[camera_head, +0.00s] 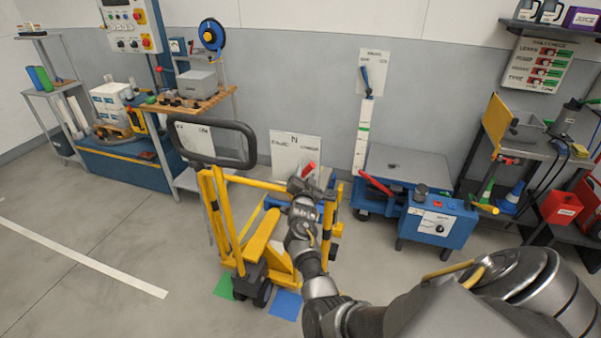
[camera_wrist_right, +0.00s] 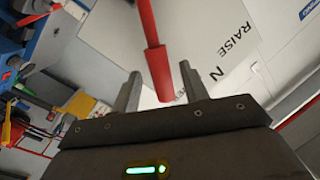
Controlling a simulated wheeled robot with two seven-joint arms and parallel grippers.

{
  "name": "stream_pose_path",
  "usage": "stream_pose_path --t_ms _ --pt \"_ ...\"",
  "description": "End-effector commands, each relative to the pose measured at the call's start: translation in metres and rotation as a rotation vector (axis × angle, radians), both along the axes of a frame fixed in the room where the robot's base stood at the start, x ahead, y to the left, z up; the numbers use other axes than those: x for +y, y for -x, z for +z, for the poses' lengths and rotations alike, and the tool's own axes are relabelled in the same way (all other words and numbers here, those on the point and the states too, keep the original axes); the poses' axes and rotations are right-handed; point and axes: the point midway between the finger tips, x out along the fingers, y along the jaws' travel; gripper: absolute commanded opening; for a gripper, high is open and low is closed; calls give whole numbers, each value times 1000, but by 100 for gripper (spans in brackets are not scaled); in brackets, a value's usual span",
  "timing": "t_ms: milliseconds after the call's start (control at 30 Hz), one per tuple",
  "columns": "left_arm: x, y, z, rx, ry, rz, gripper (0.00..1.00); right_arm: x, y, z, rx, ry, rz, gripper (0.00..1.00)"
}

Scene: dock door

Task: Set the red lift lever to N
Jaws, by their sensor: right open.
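The red lift lever (camera_head: 309,168) is on the yellow pallet truck (camera_head: 262,236), in front of a white sign (camera_head: 283,147) marked N at the top, with a word at each side. In the head view the lever leans to the right of the N. My right gripper (camera_head: 301,185) is at the lever. In the right wrist view the red lever (camera_wrist_right: 153,50) comes down from the top, its thick end between the two open fingers (camera_wrist_right: 163,92). The fingers do not appear closed on it. N and RAISE are readable there. My left gripper is not in view.
The truck's black handle loop (camera_head: 212,143) stands left of my right arm. A blue lift table (camera_head: 436,224) with another red lever (camera_head: 375,184) is to the right. Green (camera_head: 225,286) and blue (camera_head: 286,304) floor patches lie by the truck. The floor at left is clear.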

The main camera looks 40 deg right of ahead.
Motion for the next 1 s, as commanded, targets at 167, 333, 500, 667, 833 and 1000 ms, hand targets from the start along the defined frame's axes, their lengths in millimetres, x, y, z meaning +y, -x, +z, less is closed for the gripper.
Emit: stream_pose_path --t_ms 167,333,500,667,833,1000 --pt "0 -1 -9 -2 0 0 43 -15 -5 -1 0 0 -1 44" --pt "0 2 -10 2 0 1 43 -20 -6 0 0 0 -2 44" --pt "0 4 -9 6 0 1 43 -20 -6 0 0 0 -2 44" --pt "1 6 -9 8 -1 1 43 -20 -6 0 0 0 -2 30" --pt "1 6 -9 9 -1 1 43 -20 -6 0 1 -1 -3 8" --pt "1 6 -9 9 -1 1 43 -19 -6 0 1 -1 -2 0"
